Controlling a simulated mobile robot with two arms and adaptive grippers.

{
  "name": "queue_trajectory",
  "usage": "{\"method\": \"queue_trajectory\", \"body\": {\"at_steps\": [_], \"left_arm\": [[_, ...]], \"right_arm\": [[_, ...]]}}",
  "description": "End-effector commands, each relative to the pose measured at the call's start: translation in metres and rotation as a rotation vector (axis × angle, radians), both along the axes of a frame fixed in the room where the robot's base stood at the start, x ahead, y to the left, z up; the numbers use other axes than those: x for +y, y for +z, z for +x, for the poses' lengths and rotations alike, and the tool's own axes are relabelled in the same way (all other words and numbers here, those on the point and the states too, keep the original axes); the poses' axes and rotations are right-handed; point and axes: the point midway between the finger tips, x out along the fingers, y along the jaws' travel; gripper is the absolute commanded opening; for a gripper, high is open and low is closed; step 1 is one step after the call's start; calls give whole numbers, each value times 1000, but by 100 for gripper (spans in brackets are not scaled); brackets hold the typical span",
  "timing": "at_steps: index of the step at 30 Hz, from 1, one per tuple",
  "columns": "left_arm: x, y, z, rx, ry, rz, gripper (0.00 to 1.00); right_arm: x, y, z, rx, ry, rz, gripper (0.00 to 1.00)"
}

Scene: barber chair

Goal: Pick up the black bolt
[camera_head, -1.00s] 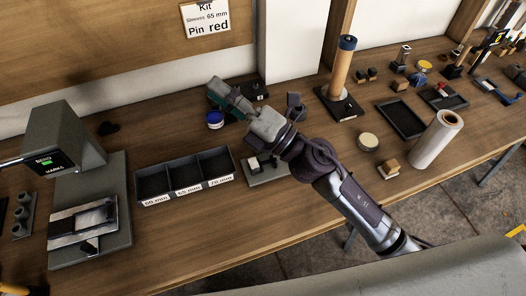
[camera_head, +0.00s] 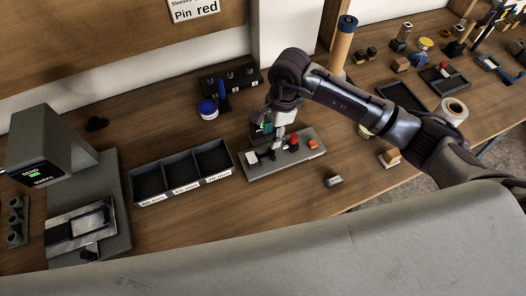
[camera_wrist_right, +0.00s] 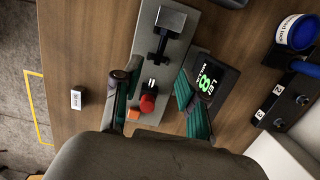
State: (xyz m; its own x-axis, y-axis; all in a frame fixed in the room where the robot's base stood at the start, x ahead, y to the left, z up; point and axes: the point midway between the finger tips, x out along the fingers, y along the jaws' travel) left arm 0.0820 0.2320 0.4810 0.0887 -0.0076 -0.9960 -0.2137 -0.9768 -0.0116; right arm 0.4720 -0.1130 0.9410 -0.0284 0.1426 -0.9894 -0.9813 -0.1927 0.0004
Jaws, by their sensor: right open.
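My right gripper (camera_head: 272,140) points down over a grey fixture plate (camera_head: 258,172) in the head view. In the right wrist view its two green-lined fingers (camera_wrist_right: 158,72) are open and apart, with nothing held. The fixture plate (camera_wrist_right: 182,52) runs beneath them. A black T-shaped piece (camera_wrist_right: 159,44) beside a grey block stands on it, just beyond the fingertips; I cannot tell surely whether this is the black bolt. A red knob (camera_wrist_right: 147,103) and an orange block (camera_wrist_right: 133,115) sit nearer the palm. My left gripper is out of view.
A black display (camera_wrist_right: 212,82) with green digits lies beside one finger. A black rack (camera_head: 243,84) with several pins and a blue-lidded jar (camera_head: 208,108) stand behind. A three-compartment tray (camera_head: 160,201) is left of the fixture. A small labelled block (camera_head: 334,181) lies at front right.

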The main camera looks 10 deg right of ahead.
Motion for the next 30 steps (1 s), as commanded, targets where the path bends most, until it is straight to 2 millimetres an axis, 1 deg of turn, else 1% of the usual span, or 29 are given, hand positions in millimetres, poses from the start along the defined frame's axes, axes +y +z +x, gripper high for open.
{"method": "queue_trajectory", "body": {"at_steps": [1,4,8,11,16,18,21,28,29,30], "left_arm": [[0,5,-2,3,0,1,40],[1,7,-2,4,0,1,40],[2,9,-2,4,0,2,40],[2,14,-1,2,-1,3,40],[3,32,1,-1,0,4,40],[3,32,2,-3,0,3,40],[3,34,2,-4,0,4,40],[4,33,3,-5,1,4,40],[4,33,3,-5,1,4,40],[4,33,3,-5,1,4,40]], "right_arm": [[2,-8,-2,5,0,0,42],[4,-23,-1,4,-2,1,42],[6,-32,-1,0,0,2,42],[8,-38,-2,3,-1,4,42],[13,-62,-4,6,-2,4,42],[15,-73,-3,3,-2,4,42],[15,-82,-3,2,-1,3,42],[15,-85,-2,-1,0,3,42],[15,-85,-2,-1,0,3,40],[15,-85,-2,-1,0,3,33]]}}
